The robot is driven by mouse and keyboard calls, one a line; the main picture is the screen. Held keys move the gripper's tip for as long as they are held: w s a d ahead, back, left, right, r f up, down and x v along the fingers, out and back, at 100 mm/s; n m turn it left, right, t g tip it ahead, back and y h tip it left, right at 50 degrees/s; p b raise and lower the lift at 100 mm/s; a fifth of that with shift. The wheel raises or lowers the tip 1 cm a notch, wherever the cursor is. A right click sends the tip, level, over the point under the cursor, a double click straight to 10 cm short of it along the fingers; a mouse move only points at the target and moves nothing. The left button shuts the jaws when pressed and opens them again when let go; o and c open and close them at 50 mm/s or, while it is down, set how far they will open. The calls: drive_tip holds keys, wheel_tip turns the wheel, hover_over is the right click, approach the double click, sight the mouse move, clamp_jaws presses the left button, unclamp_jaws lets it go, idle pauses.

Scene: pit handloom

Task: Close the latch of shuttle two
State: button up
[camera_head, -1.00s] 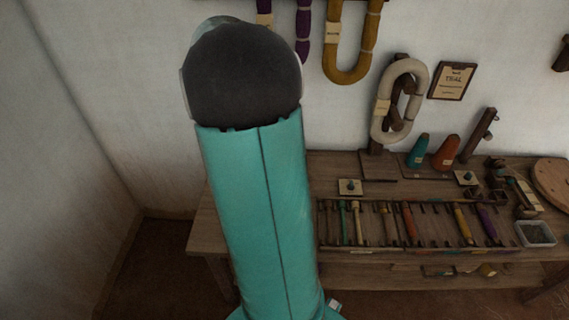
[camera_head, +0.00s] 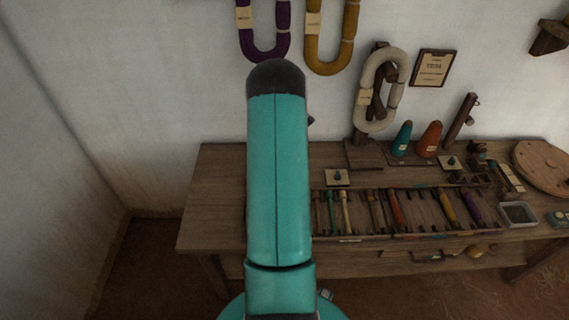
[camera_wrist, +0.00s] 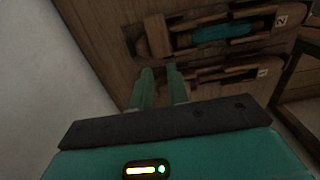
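In the wrist view, the shuttle tagged 2 (camera_wrist: 253,16) is a long wooden body with a teal bobbin (camera_wrist: 222,32) in its slot. A wooden flap, apparently its latch (camera_wrist: 156,36), stands up at the left end of the slot. Below it lies the shuttle tagged 1 (camera_wrist: 240,76), partly hidden by my fingers. My gripper (camera_wrist: 159,72) has two green fingers with a narrow gap and nothing seen between them. The fingertips are below the flap; I cannot tell whether they touch anything. The head view does not show my gripper.
A wooden bench (camera_head: 215,200) bears a rack of bobbins (camera_head: 350,238), two cones and a small grey tray (camera_head: 518,214). Yarn hanks (camera_head: 326,40) hang on the wall behind. A pale wall (camera_wrist: 40,80) stands close at the left of the wrist view.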

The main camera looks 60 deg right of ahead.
wheel_tip(320, 180, down, 10)
drive_tip(key=shift+f, duration=0.25)
clamp_jaws()
